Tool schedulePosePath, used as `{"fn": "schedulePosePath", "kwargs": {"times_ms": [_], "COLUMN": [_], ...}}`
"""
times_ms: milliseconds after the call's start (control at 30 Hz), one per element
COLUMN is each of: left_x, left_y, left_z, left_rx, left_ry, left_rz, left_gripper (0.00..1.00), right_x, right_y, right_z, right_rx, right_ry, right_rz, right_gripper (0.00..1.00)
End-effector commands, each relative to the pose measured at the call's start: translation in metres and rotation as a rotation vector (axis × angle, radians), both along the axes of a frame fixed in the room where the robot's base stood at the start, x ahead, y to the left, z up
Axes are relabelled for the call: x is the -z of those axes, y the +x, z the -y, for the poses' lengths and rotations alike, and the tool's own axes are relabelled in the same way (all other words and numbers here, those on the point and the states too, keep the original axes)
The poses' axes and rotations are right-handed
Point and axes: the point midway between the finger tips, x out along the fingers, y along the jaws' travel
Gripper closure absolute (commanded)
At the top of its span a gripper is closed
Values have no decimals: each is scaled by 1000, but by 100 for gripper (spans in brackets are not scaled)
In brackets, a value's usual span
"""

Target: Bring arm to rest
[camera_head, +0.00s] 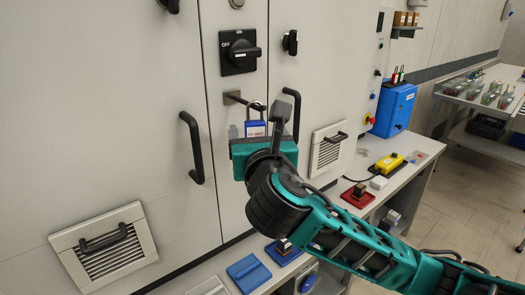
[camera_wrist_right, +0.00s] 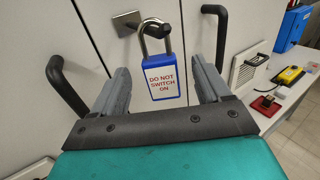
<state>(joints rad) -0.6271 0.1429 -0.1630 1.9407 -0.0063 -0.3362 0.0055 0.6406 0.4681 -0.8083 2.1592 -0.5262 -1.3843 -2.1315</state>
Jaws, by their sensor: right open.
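My right gripper (camera_wrist_right: 160,92) is open, its two grey fingers apart in the right wrist view. A blue padlock (camera_wrist_right: 165,80) with a white "DO NOT SWITCH ON" label shows between and beyond the fingers. Its shackle hangs on a metal hasp (camera_wrist_right: 128,22) on the cabinet front. I see a gap between the padlock and each finger. In the head view the right gripper (camera_head: 262,125) is in front of the cabinet, partly covering the padlock (camera_head: 255,129). My left gripper is not in view.
The cabinet has black handles (camera_head: 194,148), a rotary switch (camera_head: 240,52) and vents (camera_head: 103,247). Below is a bench (camera_head: 408,147) with a blue tray (camera_head: 248,272), a red-based block (camera_head: 358,195) and a yellow box (camera_head: 389,163). Open floor lies further right.

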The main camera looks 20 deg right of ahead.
Motion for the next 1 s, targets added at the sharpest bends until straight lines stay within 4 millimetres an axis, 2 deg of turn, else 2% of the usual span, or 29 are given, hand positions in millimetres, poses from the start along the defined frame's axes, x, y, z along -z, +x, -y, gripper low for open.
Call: {"fn": "schedulePosePath", "kwargs": {"times_ms": [100,300,500,667,767,867,1000], "left_x": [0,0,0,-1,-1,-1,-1], "left_y": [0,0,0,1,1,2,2], "left_z": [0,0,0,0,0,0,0], "left_rx": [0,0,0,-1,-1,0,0], "left_ry": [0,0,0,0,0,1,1], "left_rz": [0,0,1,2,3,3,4], "left_gripper": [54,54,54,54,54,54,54], "right_x": [0,0,0,7,29,67,132], "right_y": [-27,-62,-77,-77,-71,-65,-64], "right_z": [-5,-11,-13,-15,-20,-28,-37], "right_rx": [-3,-2,1,-9,-37,-69,-61], "right_ry": [0,0,0,40,176,423,867], "right_rz": [0,0,0,-12,-49,-114,-222], "right_gripper": [24,24,24,24,24,24,24]}}
